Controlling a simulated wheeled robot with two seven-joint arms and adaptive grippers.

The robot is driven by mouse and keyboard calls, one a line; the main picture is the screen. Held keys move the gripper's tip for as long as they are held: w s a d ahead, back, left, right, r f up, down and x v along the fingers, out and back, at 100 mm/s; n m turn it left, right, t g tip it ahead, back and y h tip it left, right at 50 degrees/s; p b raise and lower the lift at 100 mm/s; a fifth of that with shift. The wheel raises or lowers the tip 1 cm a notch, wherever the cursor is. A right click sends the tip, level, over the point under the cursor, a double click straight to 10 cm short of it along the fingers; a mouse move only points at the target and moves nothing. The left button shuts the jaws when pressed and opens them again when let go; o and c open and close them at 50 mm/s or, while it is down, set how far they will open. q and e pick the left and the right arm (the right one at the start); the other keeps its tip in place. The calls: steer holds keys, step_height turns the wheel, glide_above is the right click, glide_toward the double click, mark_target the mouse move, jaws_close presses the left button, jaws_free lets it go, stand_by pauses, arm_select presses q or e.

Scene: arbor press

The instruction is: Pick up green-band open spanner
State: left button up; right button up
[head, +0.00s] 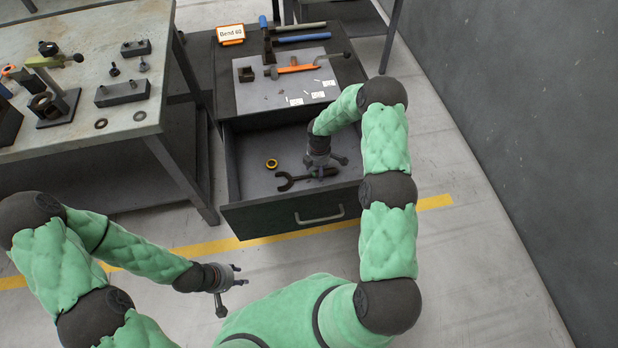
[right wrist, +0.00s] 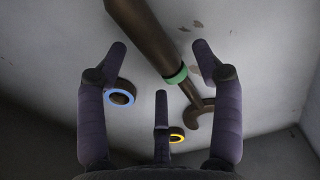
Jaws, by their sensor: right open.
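The spanner (head: 287,183) lies in the open drawer, dark, with its open jaw towards the left in the head view. In the right wrist view the spanner (right wrist: 148,38) crosses from the top to the middle right, with a green band (right wrist: 176,76) around its shaft; a finger partly covers its jaw end. My right gripper (head: 323,166) is over the spanner's handle and hides part of it. It also shows in the right wrist view (right wrist: 160,66), fingers spread, holding nothing. My left gripper (head: 231,283) is open and empty, outside the drawer at its front left.
A yellow-ringed piece (head: 271,163) lies near the jaw; a blue-ringed piece (right wrist: 119,95) lies beside the spanner. The drawer walls and front (head: 300,216) surround them. A workbench (head: 80,130) stands left.

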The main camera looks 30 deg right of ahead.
steer(key=shift+f, duration=0.6)
steer(key=shift+r, duration=0.1)
jaws_close()
